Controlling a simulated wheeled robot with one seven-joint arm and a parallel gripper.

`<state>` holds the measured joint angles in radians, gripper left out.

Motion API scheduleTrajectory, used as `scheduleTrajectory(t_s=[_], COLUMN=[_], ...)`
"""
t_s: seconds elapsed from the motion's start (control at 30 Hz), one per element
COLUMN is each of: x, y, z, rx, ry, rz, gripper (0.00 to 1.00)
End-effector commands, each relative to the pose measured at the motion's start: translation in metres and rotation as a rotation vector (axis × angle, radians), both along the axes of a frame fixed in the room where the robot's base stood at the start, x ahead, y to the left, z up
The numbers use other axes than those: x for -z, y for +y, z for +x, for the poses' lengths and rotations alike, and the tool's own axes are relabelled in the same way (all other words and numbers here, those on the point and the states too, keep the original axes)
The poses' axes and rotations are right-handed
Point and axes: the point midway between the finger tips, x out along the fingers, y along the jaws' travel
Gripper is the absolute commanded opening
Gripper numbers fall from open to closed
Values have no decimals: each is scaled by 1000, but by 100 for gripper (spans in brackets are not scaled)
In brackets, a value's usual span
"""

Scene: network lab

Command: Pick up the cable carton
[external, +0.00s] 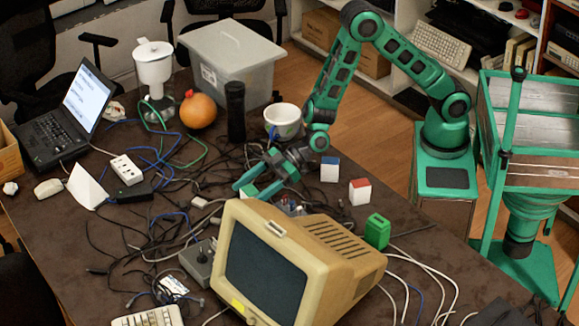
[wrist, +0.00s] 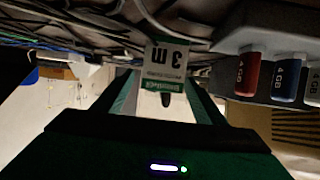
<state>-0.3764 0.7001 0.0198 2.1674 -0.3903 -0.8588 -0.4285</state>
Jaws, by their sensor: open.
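A small carton (wrist: 165,60) with a grey and green face marked "3 m", upside down in the wrist view, looks like the cable carton. I cannot pick out the carton with certainty in the external view.
A grey holder (wrist: 265,35) with red and blue USB sticks stands close beside the gripper. The beige monitor (external: 285,262) stands in front of it. Loose black cables (external: 150,235) cover the table. Small boxes with blue (external: 329,169) and red (external: 359,191) tops stand to the right.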

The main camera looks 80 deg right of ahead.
Motion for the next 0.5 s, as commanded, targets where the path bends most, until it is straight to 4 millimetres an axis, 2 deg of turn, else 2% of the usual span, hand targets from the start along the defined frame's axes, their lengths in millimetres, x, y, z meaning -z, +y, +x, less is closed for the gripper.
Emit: scheduleTrajectory(t_s=[0.23, 0.5], x=[11, 13], y=[20, 23], z=[24, 28], rx=[-1, 0], ry=[-1, -1], rz=[1, -1], gripper=[65, 65])
